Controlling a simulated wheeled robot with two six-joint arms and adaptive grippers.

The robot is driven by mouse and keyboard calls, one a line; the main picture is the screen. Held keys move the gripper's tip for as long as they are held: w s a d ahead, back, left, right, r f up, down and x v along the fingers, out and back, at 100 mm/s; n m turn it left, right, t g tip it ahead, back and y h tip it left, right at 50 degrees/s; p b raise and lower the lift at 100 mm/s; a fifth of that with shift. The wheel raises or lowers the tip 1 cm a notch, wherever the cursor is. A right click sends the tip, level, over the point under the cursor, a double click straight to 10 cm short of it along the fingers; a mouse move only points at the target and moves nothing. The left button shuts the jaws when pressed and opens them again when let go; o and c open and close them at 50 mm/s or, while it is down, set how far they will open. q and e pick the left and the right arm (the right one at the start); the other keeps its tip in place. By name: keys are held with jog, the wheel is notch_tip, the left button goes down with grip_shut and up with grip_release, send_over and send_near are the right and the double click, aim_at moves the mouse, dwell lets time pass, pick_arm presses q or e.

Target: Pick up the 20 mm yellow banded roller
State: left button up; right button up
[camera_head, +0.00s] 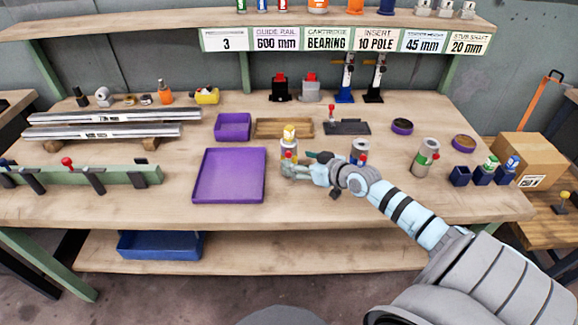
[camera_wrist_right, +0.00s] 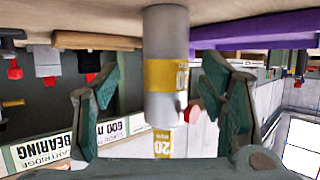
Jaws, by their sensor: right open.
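The yellow banded roller (camera_head: 289,148) is a grey upright cylinder on the bench, right of the large purple tray. In the right wrist view, which looks upside down, the roller (camera_wrist_right: 166,38) has a yellow band and a yellow label marked 20 at its end. My right gripper (camera_head: 288,170) is at the roller, low and close to the bench. In the wrist view its open fingers (camera_wrist_right: 160,98) stand on either side of the roller, with visible gaps between. The fingers partly hide the roller's lower part in the head view. My left gripper is not in view.
A purple tray (camera_head: 229,199) lies left of the roller, and a wooden tray (camera_head: 283,128) behind it. Another grey roller (camera_head: 359,146) stands to the right, beside my arm. A green-banded roller (camera_head: 427,155) stands further right. Bare bench lies in front of my right gripper.

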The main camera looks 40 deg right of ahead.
aim_at(295, 160)
jog(key=x, duration=0.1)
jog(key=b+x, duration=0.1)
jog(key=x, duration=0.3)
jog(key=shift+a+b, duration=0.3)
jog(key=shift+b, duration=0.1)
jog(key=shift+r, duration=0.1)
jog(key=shift+c, duration=0.5)
jog(key=shift+s, duration=0.15)
jog(key=c, duration=0.6)
jog(key=shift+r, duration=0.1)
grip_shut()
